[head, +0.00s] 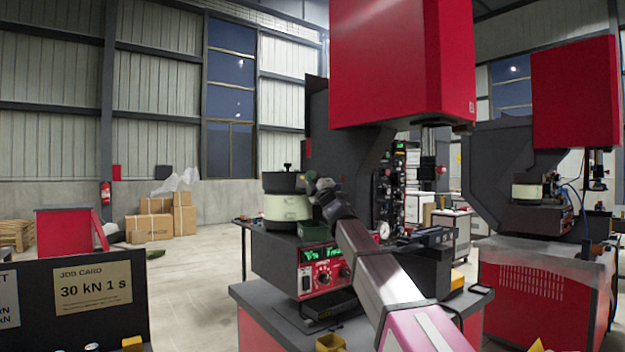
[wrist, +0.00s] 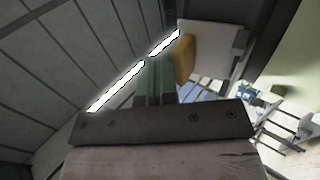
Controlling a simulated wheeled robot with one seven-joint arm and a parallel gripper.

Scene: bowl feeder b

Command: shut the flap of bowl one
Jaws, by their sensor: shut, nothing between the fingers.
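A cream bowl (head: 284,206) with a dark top and a black knob sits on a red-fronted control box (head: 322,270) in the middle of the head view. A second cream bowl (head: 527,192) stands on the machine at the right. I see no label that tells which is bowl one. I cannot make out a flap or its position on either bowl. My gripper (head: 315,184) is at the right upper side of the nearer bowl, shut and empty; whether it touches the bowl I cannot tell. Its fingers (wrist: 155,85) point away in the wrist view.
A small dark green box (head: 311,230) is just below the bowl. A job card panel (head: 80,300) stands at lower left. Open floor (head: 195,275) lies left of the machine.

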